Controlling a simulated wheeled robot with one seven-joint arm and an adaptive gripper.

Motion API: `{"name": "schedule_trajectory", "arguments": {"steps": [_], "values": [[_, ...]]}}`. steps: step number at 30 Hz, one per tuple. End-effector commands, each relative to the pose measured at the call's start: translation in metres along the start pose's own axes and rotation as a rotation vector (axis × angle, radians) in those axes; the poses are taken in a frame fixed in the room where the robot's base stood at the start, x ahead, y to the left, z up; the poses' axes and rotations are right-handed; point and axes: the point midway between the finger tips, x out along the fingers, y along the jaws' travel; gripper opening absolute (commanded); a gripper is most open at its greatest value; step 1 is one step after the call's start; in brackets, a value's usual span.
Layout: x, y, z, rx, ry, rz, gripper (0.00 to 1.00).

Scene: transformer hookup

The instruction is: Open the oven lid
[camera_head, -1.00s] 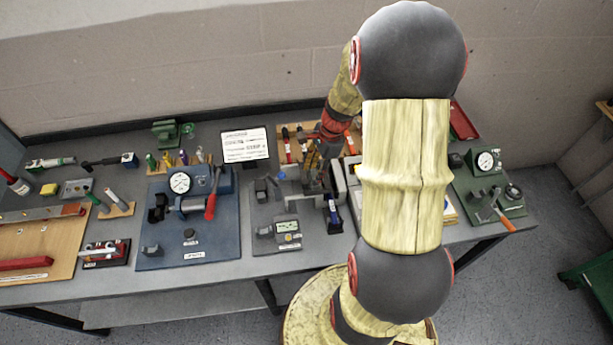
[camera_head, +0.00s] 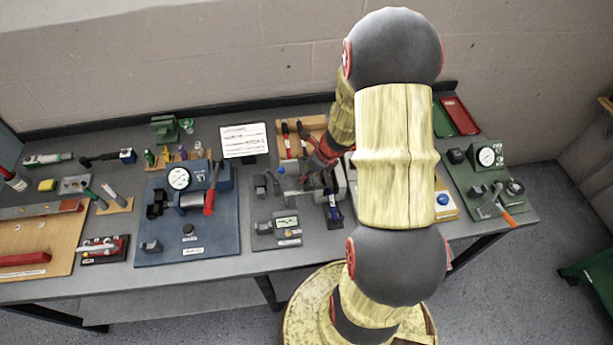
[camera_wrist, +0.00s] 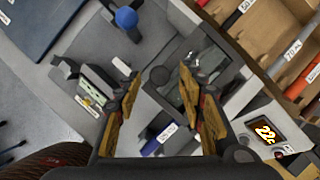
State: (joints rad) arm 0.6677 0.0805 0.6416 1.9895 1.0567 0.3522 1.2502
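The oven appears to be the grey unit with an orange "22" display (camera_wrist: 267,134) at the lower right of the wrist view. A dark, glassy panel (camera_wrist: 190,72) beside it looks like its lid, but I cannot tell for sure how far it is open. I cannot tell whether the fingers touch anything. In the head view my gripper (camera_head: 318,178) is over the middle station, and my arm hides part of the oven (camera_head: 338,180).
A blue-topped lever (camera_wrist: 126,17) and a small metering unit (camera_wrist: 92,92) stand left of the fingers. A tool rack (camera_wrist: 270,35) is at the upper right. A blue gauge plate (camera_head: 190,235) lies left of the station and a green gauge station (camera_head: 490,185) right.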

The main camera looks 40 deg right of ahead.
Motion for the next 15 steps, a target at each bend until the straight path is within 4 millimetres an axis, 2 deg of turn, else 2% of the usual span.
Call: {"name": "schedule_trajectory", "arguments": {"steps": [4,13,15], "values": [[0.0115,0.0001,-0.0004,0.000,0.001,0.000,0.40],[0.0128,-0.0001,0.0002,-0.001,0.000,0.000,0.40],[0.0127,-0.0001,0.0002,-0.001,0.000,0.000,0.36]]}}
